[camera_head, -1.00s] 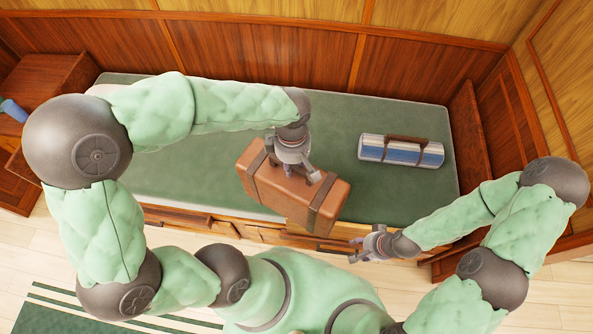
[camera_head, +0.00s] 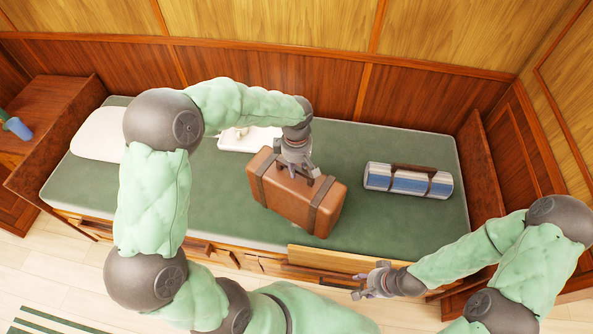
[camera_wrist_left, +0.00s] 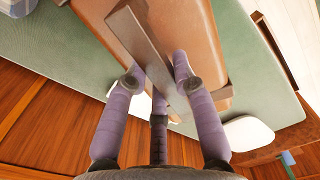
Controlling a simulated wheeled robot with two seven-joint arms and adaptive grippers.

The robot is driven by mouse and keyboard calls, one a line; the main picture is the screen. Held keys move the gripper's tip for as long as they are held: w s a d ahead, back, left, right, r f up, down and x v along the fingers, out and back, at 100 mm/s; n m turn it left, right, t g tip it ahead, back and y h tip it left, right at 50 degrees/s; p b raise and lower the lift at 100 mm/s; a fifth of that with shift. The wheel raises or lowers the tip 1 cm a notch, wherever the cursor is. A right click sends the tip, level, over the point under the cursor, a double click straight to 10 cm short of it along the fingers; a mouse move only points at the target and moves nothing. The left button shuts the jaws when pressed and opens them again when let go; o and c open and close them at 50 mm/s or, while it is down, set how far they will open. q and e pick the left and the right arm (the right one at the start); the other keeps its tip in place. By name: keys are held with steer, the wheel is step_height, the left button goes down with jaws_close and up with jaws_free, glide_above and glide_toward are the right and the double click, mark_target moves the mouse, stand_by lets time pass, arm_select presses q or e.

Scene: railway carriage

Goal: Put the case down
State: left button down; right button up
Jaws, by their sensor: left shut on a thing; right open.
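The brown case (camera_head: 294,200) with dark straps is over the green berth mattress (camera_head: 225,205), near its middle. It also shows in the left wrist view (camera_wrist_left: 190,22). My left gripper (camera_head: 303,172) is shut on the case's handle (camera_wrist_left: 142,50) from above; its fingers lie on both sides of the handle in the left wrist view. The case hides the mattress under it, so I cannot tell whether its underside touches. My right gripper (camera_head: 368,283) is open and empty, in front of the berth's front edge.
A blue and silver roll with a brown carrier (camera_head: 408,181) lies on the mattress to the right. A white pillow (camera_head: 98,135) and a white item (camera_head: 248,139) lie to the left and behind. The wood-panelled wall (camera_head: 270,75) closes the back. An open drawer (camera_head: 335,262) juts out below the berth.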

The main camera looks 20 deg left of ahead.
arm_select(q)
steer(key=shift+w+a+f, duration=0.2)
steer(key=shift+w+f, duration=0.15)
steer(key=shift+w, duration=0.05)
steer(key=shift+w+f+b, duration=0.2)
steer(key=shift+f+b, duration=0.45)
steer(key=shift+f, duration=1.25)
steer(key=c, duration=1)
jaws_free()
steer(key=shift+s, duration=0.15)
step_height(320, 180, up, 12)
steer(key=p, duration=0.3)
